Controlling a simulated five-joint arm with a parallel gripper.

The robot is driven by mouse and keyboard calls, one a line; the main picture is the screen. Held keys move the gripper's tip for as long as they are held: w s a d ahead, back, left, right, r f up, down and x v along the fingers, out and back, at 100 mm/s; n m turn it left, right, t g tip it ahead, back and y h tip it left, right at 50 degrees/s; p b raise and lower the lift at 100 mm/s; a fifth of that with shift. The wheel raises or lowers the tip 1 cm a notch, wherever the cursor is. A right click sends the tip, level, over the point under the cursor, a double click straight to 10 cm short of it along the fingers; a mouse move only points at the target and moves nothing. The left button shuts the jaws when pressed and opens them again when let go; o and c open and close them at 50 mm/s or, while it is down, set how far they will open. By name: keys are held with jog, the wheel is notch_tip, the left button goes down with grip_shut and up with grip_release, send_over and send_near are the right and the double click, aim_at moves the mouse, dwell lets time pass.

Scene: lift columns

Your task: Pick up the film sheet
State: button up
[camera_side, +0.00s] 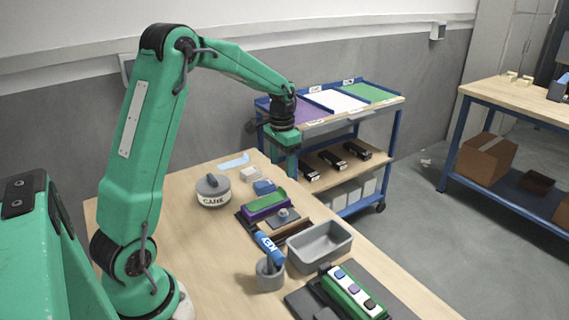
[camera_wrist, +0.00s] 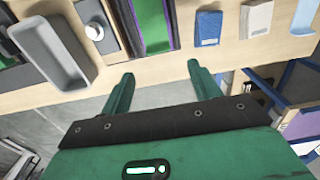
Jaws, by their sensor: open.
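A pale light-blue sheet, which looks like the film sheet (camera_side: 235,160), lies at the far end of the wooden table in the side view. Part of it shows at the upper right edge of the wrist view (camera_wrist: 303,18). It appears bent at one end. My gripper (camera_wrist: 160,72) is open, with nothing between its fingers.
A blue block (camera_wrist: 208,27), a white block (camera_wrist: 256,18) and a green and purple fixture (camera_side: 266,205) lie near the table edge. A grey bin (camera_side: 320,245), a round "CANE"-like labelled weight (camera_side: 213,190) and a cup (camera_side: 269,274) are also there. A blue cart (camera_side: 392,150) stands behind.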

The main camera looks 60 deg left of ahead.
aim_at(282, 189)
jog(key=shift+f, duration=1.4)
jog(key=shift+d+f, duration=0.15)
jog(key=shift+f, duration=2.4)
jog(key=c, duration=0.9)
